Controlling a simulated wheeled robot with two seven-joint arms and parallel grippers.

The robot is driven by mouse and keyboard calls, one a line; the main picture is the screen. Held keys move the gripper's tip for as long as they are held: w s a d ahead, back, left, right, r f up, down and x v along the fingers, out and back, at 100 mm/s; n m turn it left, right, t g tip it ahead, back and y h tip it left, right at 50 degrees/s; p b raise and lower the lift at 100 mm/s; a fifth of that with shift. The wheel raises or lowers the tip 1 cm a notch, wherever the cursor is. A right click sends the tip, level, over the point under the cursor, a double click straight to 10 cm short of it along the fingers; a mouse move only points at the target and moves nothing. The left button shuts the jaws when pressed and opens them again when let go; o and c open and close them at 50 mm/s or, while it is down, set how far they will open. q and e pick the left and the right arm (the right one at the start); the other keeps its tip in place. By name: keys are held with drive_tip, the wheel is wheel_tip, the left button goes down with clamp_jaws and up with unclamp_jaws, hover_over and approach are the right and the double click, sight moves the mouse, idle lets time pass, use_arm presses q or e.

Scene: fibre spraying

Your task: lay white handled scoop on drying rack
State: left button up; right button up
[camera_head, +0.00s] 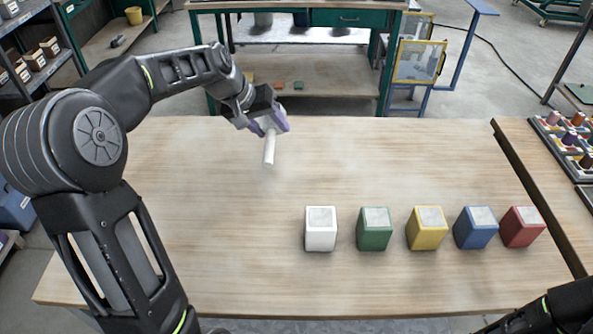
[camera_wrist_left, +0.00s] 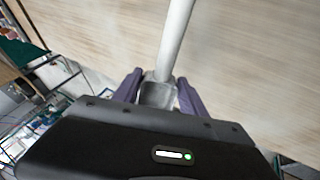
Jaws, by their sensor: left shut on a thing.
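My left gripper (camera_head: 270,124), with purple fingers, is shut on the white handled scoop (camera_head: 269,149) near the far edge of the table. The scoop's white rod-like handle hangs down from the fingers, slightly tilted, and looks to be above the tabletop. In the left wrist view the white handle (camera_wrist_left: 176,40) runs up and away from a grey block (camera_wrist_left: 158,92) between the purple fingers. The scoop's bowl cannot be made out. I cannot pick out a drying rack for certain. My right gripper is out of view; only part of that arm shows at the bottom right corner.
White (camera_head: 320,234), green (camera_head: 374,234), yellow (camera_head: 427,233), blue (camera_head: 475,233) and red (camera_head: 521,231) blocks stand in a row on the wooden table (camera_head: 200,220). A dark strip (camera_head: 540,195) crosses its right side. Trays of coloured pieces (camera_head: 568,140) lie far right. The table's left half is clear.

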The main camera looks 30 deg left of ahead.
sight(271, 144)
use_arm(q)
drive_tip(key=shift+f+p, duration=0.3)
drive_tip(key=shift+f, duration=2.5)
drive_tip(key=shift+f, duration=1.85)
drive_tip(key=shift+f, duration=0.2)
drive_tip(key=o, duration=1.1)
drive_tip(key=shift+o, duration=0.2)
drive_tip(key=shift+r, duration=0.1)
drive_tip(key=shift+r, duration=0.2)
drive_tip(key=b+v, duration=0.1)
drive_tip(key=v, duration=1.1)
